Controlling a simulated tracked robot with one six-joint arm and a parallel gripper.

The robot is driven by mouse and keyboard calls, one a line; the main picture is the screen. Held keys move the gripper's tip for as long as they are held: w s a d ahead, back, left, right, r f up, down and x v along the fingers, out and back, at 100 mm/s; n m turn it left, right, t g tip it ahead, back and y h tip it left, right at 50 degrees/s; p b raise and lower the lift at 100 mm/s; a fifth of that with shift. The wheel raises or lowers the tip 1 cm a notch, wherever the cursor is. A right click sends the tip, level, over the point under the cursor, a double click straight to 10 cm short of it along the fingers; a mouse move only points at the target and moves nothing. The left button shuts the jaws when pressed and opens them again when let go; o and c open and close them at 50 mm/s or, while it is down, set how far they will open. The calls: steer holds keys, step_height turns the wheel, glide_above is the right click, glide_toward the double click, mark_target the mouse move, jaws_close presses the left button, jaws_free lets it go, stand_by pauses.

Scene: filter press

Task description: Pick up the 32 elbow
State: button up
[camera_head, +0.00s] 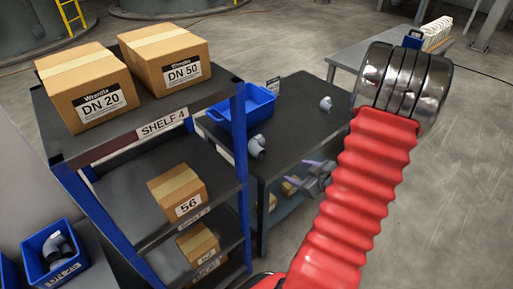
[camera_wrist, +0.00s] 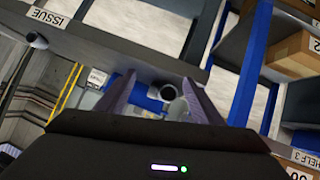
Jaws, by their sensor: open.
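A grey elbow (camera_head: 257,147) lies near the left edge of the dark table, just in front of a blue bin. A second grey elbow (camera_head: 326,103) lies further back on the same table. No size can be read on either, so I cannot tell which is the 32. My gripper (camera_head: 316,172) is open and empty, to the right of the nearer elbow in the head view. In the wrist view, a grey elbow with a dark round mouth (camera_wrist: 170,92) shows beyond the spread fingers (camera_wrist: 158,82), apart from them. Another grey elbow (camera_wrist: 37,40) is at upper left.
The blue bin (camera_head: 240,113) stands on the table (camera_head: 295,120). Shelf 4 (camera_head: 190,112) stands to the left with boxes above and below. A blue bin at lower left (camera_head: 47,243) holds a grey elbow. An "ISSUE" label (camera_wrist: 48,17) marks the table edge.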

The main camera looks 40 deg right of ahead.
steer(key=w+a+r+t, duration=0.1)
steer(key=a+r+n+y, duration=0.1)
steer(key=w+a+r+t, duration=0.1)
steer(key=r, duration=0.1)
steer(key=shift+w+a+n+t+y, duration=0.1)
steer(key=shift+w+n+t+y, duration=0.2)
steer(key=shift+n+y, duration=0.1)
glide_toward(261, 154)
steer(key=shift+x, duration=1.65)
steer(key=shift+x, duration=2.6)
steer(key=shift+c, duration=0.5)
